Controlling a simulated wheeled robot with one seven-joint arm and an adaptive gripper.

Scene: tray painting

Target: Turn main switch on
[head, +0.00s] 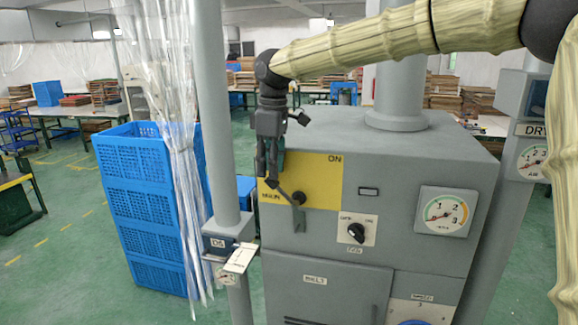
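The main switch (299,200) is a dark round hub with a grey lever, at the lower right of a yellow plate (320,170) on the grey cabinet's front. The plate reads ON at its upper right and has partly hidden lettering, like MAIN, at its left. One grey bar points down from the hub, and a dark thin piece slants up-left from it toward my gripper. My gripper (268,172) points down in front of the plate's left edge, up and left of the hub. Its fingers look close together, but their gap and any contact with the switch are unclear.
The cabinet (400,165) also bears a small selector knob (356,232), a dial gauge (444,212) and a lower door (325,290). A grey post (218,120) with a small box stands left. Blue crates (150,200) and a clear plastic curtain (178,150) are beyond it.

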